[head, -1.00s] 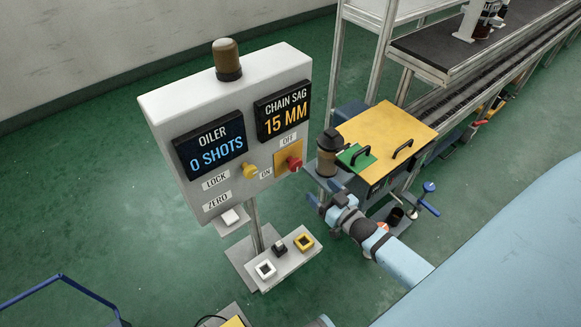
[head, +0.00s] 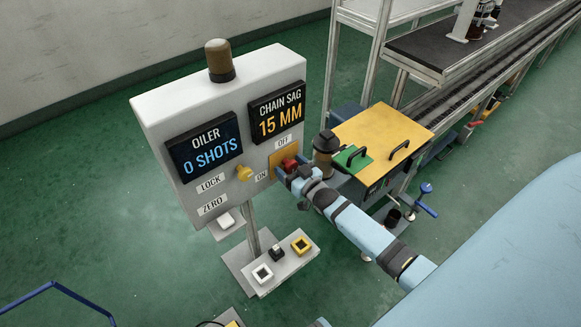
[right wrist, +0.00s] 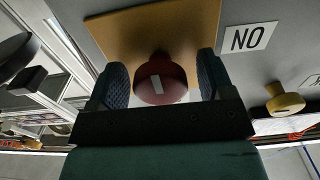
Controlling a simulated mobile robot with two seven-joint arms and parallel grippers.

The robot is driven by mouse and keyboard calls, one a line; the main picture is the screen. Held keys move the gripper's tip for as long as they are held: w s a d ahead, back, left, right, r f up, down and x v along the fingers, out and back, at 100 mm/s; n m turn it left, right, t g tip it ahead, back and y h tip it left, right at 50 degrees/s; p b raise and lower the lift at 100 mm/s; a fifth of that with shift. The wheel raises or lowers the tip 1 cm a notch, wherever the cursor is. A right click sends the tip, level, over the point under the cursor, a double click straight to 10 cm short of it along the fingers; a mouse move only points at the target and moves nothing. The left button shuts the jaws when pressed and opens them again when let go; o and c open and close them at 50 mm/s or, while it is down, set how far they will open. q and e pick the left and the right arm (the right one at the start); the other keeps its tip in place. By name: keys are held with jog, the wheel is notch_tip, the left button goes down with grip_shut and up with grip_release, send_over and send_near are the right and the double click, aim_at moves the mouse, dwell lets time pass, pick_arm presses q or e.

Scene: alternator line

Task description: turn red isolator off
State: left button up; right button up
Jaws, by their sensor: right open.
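The red isolator knob (head: 289,164) sits on a yellow plate (head: 279,157) at the lower right of the grey panel's face. It also shows in the right wrist view (right wrist: 170,72), with a white mark on its front. My right gripper (head: 285,175) is at the knob. In the right wrist view its fingers (right wrist: 163,80) are open, one on each side of the knob, with narrow gaps; contact is not clear. The "ON" label (head: 262,177) is left of and below the knob, and the "OFF" label (head: 284,141) is above it. My left gripper is not in view.
A yellow lock knob (head: 244,173) is left on the panel (head: 190,112), also seen in the wrist view (right wrist: 285,103). A button box (head: 269,268) stands below. A machine with a yellow lid (head: 385,135) and a conveyor (head: 435,48) are to the right.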

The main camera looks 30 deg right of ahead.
jog(key=c, duration=0.9)
